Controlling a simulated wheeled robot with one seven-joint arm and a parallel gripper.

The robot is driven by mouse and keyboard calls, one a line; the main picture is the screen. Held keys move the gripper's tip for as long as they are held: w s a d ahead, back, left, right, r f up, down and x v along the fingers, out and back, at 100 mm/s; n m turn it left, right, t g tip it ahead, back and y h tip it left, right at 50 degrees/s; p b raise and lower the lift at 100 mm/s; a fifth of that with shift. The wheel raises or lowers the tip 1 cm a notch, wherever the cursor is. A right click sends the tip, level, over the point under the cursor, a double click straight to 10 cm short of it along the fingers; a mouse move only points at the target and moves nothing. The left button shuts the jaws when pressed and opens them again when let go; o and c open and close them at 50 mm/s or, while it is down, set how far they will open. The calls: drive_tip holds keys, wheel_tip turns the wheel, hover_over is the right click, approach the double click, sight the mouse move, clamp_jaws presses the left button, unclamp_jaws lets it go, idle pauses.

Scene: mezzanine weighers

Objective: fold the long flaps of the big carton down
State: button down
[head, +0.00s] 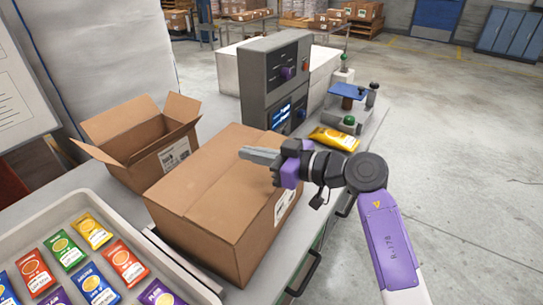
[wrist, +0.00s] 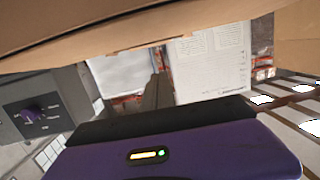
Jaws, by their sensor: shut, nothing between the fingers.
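The big carton (head: 215,200) stands on the bench in the middle of the head view. Its top looks closed: the long flaps (head: 195,170) lie flat or nearly flat, with a seam between them. A white label is on its right side, partly behind my arm. My gripper (head: 248,154) is shut and empty, its fingers pointing left, over or touching the right part of the carton's top; I cannot tell if they touch. In the wrist view cardboard (wrist: 110,35) crosses the top, close to the camera; the fingertips are not clear there.
A smaller open carton (head: 150,143) stands behind left with its flaps up. A tray (head: 200,290) of coloured packets is at front left. A grey weigher (head: 272,72) with a purple knob stands behind the big carton. A yellow packet (head: 334,138) lies right of it. The floor at right is clear.

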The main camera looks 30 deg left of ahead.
sight(245, 172)
drive_tip(key=shift+a+f, duration=0.1)
drive_tip(key=shift+a, duration=0.85)
wheel_tip(245, 172, down, 3)
drive_tip(key=shift+f, duration=0.5)
drive_tip(key=shift+f+p, duration=0.5)
drive_tip(key=shift+p, duration=0.25)
drive_tip(key=shift+f, duration=0.55)
